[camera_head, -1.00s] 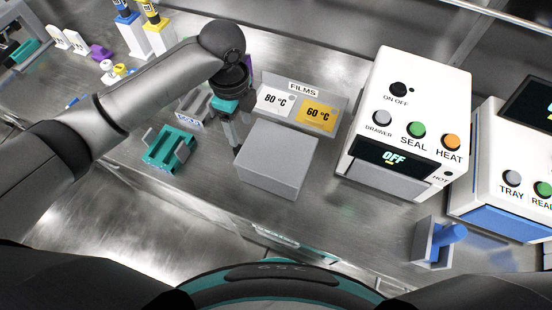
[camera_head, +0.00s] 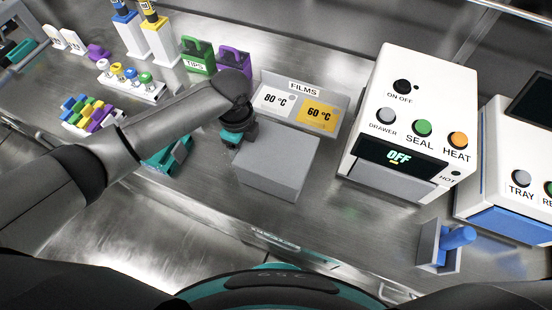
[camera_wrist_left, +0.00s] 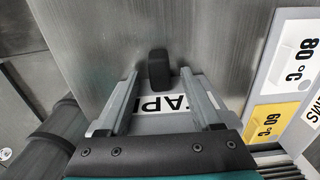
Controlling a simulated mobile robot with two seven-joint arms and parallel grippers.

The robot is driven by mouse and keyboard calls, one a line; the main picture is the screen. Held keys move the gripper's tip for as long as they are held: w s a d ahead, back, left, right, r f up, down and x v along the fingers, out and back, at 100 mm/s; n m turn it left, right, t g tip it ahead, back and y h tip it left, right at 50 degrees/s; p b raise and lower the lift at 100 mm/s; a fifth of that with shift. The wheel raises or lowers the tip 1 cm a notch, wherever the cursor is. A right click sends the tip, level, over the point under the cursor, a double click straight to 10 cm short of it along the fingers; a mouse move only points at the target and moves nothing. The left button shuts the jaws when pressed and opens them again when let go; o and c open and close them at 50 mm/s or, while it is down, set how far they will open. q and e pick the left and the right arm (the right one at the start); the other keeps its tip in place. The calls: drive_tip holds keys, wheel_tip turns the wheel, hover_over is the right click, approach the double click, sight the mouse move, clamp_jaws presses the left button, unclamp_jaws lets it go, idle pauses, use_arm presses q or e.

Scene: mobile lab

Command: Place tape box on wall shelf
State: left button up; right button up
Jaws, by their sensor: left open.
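The tape box shows in the left wrist view as a grey piece with a white label (camera_wrist_left: 172,102), partly readable as "TAP", and a dark upright tab. My left gripper (camera_wrist_left: 158,78) is open, its two fingers on either side of the label and tab. I cannot tell whether they touch the box. In the head view my left gripper (camera_head: 232,140) points down beside the left corner of a plain grey block (camera_head: 275,165). The arm hides the tape box there. My right gripper is out of view. I cannot make out a wall shelf.
A films holder (camera_head: 303,88) stands behind the block. A white sealer (camera_head: 415,105) and another white device (camera_head: 510,185) stand to the right, with a blue-handled piece (camera_head: 440,245) in front. A teal holder (camera_head: 165,155), tube racks and a green tips box (camera_head: 197,58) lie left.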

use_arm(q)
drive_tip(key=shift+c, duration=0.3)
clamp_jaws()
idle(1.0)
